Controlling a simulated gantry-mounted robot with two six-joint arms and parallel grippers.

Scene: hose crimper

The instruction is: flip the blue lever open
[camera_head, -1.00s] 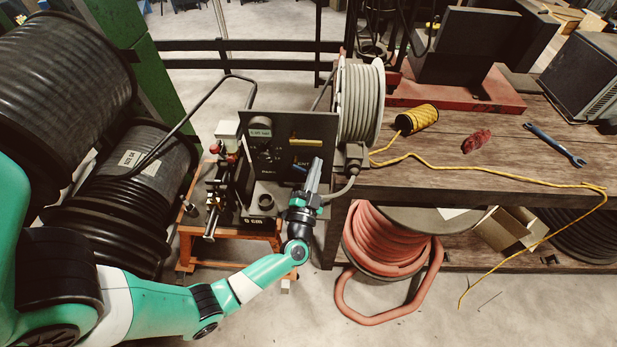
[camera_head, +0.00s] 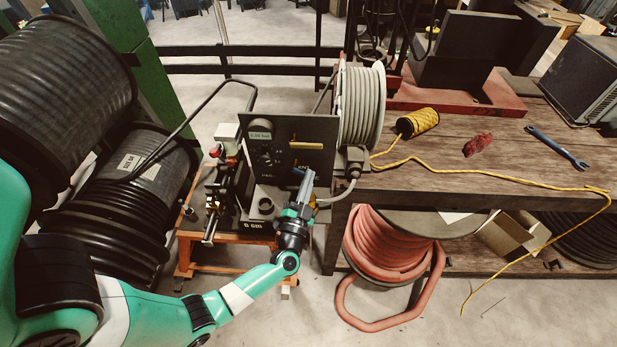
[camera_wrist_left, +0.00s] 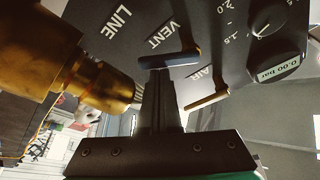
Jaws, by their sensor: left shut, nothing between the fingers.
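The blue lever (camera_head: 298,172) sits low on the dark control panel (camera_head: 270,150), beside the "VENT" label. In the left wrist view the lever (camera_wrist_left: 168,60) is a short dark blue bar lying nearly level across the picture. My left gripper (camera_head: 308,181) is shut and empty, with its fingertips close to the lever's right side in the head view. In the left wrist view the fingertips (camera_wrist_left: 160,78) are just below the lever; I cannot tell whether they touch it. My right gripper is out of view.
A yellow lever (camera_head: 306,145) is above the blue one. A brass fitting (camera_wrist_left: 95,55) is close to my fingers on the left in the wrist view.

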